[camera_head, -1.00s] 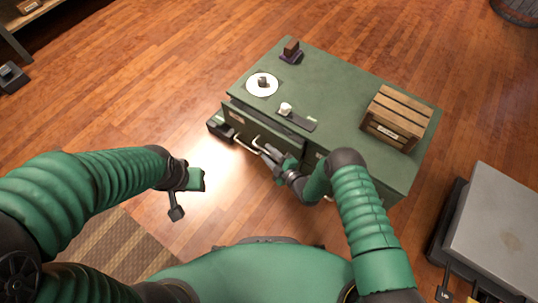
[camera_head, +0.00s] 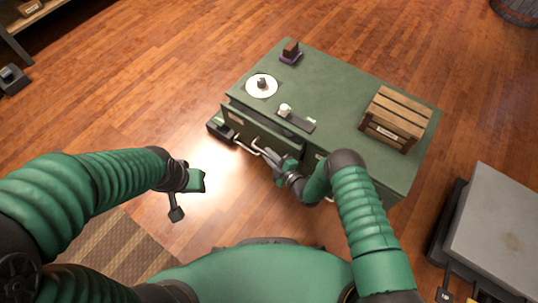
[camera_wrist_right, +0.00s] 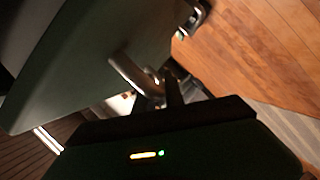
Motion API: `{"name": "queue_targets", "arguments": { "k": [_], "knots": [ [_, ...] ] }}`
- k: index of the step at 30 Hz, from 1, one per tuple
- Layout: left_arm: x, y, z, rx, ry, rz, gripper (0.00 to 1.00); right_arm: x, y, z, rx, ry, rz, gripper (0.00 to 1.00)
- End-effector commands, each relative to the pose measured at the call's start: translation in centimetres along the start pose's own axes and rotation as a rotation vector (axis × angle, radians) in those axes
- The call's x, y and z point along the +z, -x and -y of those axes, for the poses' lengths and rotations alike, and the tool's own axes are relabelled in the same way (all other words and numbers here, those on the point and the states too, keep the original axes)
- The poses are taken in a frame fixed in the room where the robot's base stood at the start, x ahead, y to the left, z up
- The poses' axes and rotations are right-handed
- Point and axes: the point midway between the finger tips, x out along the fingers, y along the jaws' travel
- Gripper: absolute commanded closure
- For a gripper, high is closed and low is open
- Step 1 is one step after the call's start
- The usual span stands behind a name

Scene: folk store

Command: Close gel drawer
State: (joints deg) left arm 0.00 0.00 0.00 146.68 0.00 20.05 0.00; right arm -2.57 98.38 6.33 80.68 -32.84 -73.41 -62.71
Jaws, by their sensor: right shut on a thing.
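The green cabinet (camera_head: 340,97) has a drawer (camera_head: 236,118) at its near left side, standing out a little from the body. A metal bar handle (camera_head: 247,149) runs along the drawer front. My right gripper (camera_head: 269,156) is at the right part of this handle and shut on it. In the right wrist view, the drawer front (camera_wrist_right: 85,65) fills the upper left and the metal handle (camera_wrist_right: 128,70) reaches down to the fingers; the grip itself is dark and partly hidden. My left gripper (camera_head: 188,197) is open and empty, out over the floor, apart from the cabinet.
On the cabinet top are a wooden crate (camera_head: 397,118), a white disc (camera_head: 262,90), a small dark block (camera_head: 290,50) and a dark strip with a pale knob (camera_head: 297,120). A grey-topped unit (camera_head: 498,225) stands at right. The floor left of the cabinet is clear.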

Motion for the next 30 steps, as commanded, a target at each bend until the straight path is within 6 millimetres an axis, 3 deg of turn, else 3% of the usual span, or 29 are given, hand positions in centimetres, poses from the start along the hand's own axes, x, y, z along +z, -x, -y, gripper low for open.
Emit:
{"name": "queue_targets", "arguments": {
  "k": [22, 30],
  "knots": [
    [0.0, -0.1, 0.0, 0.0, 0.0, 0.0, 0.64, -0.1, -0.1, 0.0, 0.0, 0.0, -0.003, 1.0],
    [0.5, -1.9, 0.0, 0.0, 0.0, 0.0, 0.64, 3.0, -1.4, -2.0, 0.003, 0.002, -0.003, 1.0]
  ]
}}
